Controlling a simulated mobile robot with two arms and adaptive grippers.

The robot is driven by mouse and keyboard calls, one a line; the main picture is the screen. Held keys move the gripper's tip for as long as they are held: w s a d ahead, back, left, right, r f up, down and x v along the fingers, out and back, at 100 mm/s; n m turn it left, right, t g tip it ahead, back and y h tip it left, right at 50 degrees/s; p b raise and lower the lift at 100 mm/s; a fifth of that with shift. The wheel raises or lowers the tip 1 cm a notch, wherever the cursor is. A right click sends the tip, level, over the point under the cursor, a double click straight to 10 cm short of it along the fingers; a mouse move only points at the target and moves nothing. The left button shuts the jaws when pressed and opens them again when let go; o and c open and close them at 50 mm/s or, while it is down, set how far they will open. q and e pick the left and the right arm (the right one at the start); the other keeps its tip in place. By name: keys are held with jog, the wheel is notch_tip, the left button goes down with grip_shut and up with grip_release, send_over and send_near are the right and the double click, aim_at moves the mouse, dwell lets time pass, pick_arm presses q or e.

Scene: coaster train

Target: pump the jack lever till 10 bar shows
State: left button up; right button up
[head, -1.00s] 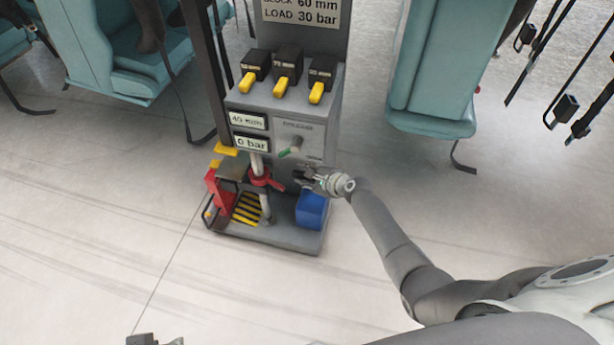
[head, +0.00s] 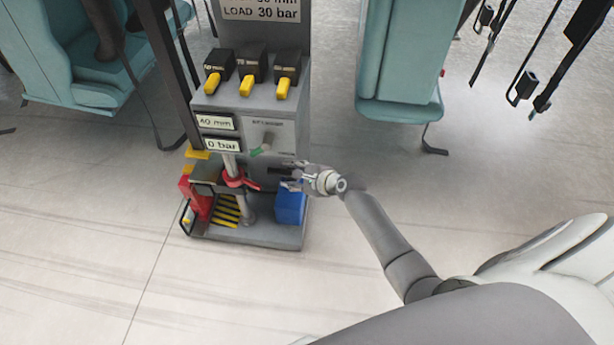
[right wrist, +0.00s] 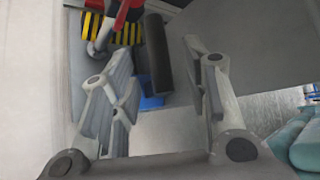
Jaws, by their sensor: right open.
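The jack stand (head: 250,110) is a grey unit with a red collar (head: 234,181) on its jack post. Its displays read 40 mm (head: 216,122) and 0 bar (head: 221,145). A black bar (right wrist: 157,52), which looks like the lever's grip, shows in the right wrist view between and beyond my fingers. My right gripper (head: 289,180) is open, at the stand's right front, just above a blue block. In the wrist view the open fingers (right wrist: 157,70) lie either side of the bar's line, and I see no contact. My left gripper is out of view.
The blue block (head: 290,203) sits on the stand's base (head: 265,236), beside yellow-black stripes (head: 226,210) and a red part (head: 197,199). A green-tipped knob (head: 262,148) and several yellow switches (head: 247,86) are above. Teal seats (head: 400,70) stand behind. The floor in front is clear.

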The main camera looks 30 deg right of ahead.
jog(key=v, duration=0.6)
jog(key=shift+o, duration=0.6)
jog(key=shift+s+d+r, duration=0.1)
